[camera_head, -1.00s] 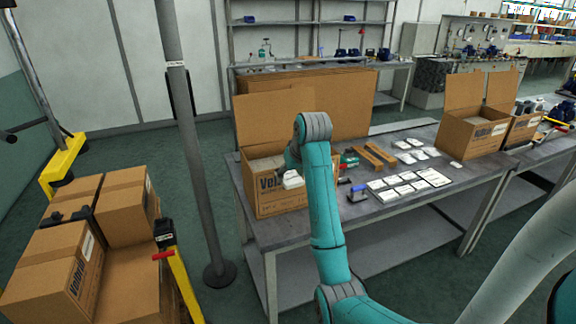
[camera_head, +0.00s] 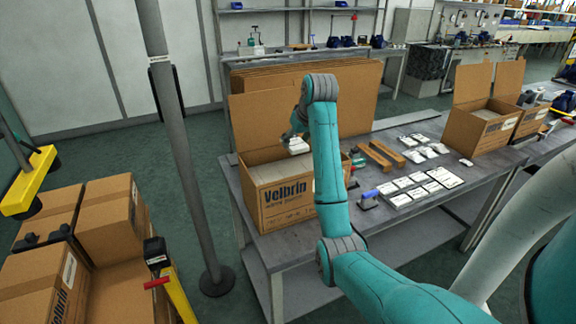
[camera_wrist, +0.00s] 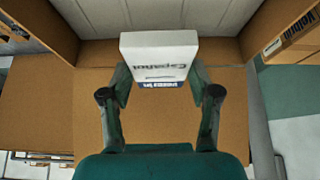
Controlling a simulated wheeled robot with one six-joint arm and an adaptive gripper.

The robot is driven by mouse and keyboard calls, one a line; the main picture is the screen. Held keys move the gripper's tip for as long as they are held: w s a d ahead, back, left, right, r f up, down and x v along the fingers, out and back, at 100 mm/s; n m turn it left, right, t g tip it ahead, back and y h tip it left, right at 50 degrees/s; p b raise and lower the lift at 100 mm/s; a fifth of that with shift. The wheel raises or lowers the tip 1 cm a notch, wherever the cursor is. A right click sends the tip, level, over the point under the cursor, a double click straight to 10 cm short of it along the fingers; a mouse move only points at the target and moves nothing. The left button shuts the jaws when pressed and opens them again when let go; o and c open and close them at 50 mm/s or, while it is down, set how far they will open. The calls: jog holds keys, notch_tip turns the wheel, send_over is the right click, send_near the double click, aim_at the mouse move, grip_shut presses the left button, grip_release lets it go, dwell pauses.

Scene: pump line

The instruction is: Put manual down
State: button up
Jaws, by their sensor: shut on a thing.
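The manual is a white booklet (camera_wrist: 160,55) with the printed word "Español" and a blue strip, seen in the wrist view between the fingers of my gripper (camera_wrist: 160,90). My gripper is shut on it. In the head view the white manual (camera_head: 298,146) shows at the end of my arm, over the open Velbrin cardboard box (camera_head: 287,203). The wrist view shows the box's brown walls around the manual and a pale panelled surface beyond it. I cannot tell whether the manual touches anything in the box.
Several white booklets (camera_head: 404,199) and bags (camera_head: 425,150) lie on the grey table right of my arm, near a blue-handled tool (camera_head: 368,199). Another open box (camera_head: 482,127) stands farther right. A grey post (camera_head: 188,170) stands left of the table.

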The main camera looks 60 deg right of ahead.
aim_at(293, 170)
notch_tip(293, 170, down, 10)
jog(key=shift+w+d+r, duration=0.1)
dwell(0.4)
jog(key=o, duration=1.2)
